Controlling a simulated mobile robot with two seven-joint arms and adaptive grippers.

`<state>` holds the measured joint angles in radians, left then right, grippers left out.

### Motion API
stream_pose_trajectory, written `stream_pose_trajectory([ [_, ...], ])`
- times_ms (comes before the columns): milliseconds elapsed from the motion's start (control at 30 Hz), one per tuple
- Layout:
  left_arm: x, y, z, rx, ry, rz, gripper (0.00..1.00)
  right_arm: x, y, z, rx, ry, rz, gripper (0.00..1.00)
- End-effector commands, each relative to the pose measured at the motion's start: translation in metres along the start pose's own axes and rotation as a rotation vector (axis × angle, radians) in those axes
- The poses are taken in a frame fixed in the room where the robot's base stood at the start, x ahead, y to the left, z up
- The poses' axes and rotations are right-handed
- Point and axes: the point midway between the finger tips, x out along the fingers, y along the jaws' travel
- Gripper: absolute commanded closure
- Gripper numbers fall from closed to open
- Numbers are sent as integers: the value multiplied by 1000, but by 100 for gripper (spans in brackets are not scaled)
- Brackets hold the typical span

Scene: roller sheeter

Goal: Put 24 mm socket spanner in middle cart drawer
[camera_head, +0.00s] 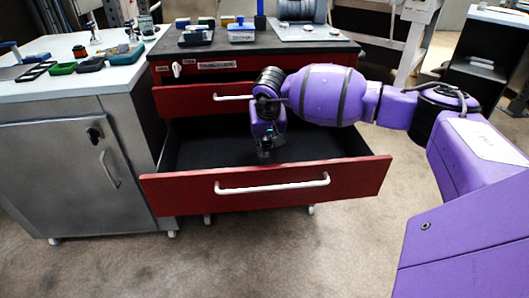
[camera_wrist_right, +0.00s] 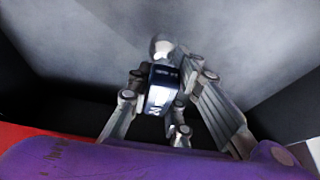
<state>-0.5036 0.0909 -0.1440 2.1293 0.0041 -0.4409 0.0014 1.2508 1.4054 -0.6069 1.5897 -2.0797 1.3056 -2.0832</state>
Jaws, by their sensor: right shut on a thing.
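The red cart's middle drawer (camera_head: 335,188) is pulled open and its dark inside shows. My right gripper (camera_head: 266,152) reaches down into the drawer opening in the head view. In the right wrist view my right gripper (camera_wrist_right: 160,105) is shut on the socket spanner (camera_wrist_right: 161,88), a dark and silver piece with a label. The spanner is between the fingers, above the drawer floor; I cannot tell the exact gap. In the head view the spanner is too small and dark to make out. My left gripper is not in view.
The cart's dark top (camera_head: 280,45) carries blue and dark boxes and a metal plate. The upper red drawer (camera_head: 190,99) sits above the open one. A grey cabinet (camera_head: 75,165) with trays on its white top stands close at the left. The floor in front is clear.

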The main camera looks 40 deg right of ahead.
Motion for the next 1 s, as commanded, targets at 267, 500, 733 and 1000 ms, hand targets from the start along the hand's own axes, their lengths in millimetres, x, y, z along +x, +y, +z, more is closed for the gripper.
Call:
stream_pose_trajectory([
  [267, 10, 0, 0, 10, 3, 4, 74, 31, 0, 14, 1, -2, 1, 100],
  [500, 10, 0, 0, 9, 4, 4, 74, 32, 0, 14, 0, -2, 1, 100],
  [733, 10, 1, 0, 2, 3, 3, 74, 33, 0, 15, 0, -4, 2, 62],
  [1000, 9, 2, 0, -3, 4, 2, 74, 32, 0, 15, 0, -3, 1, 62],
])
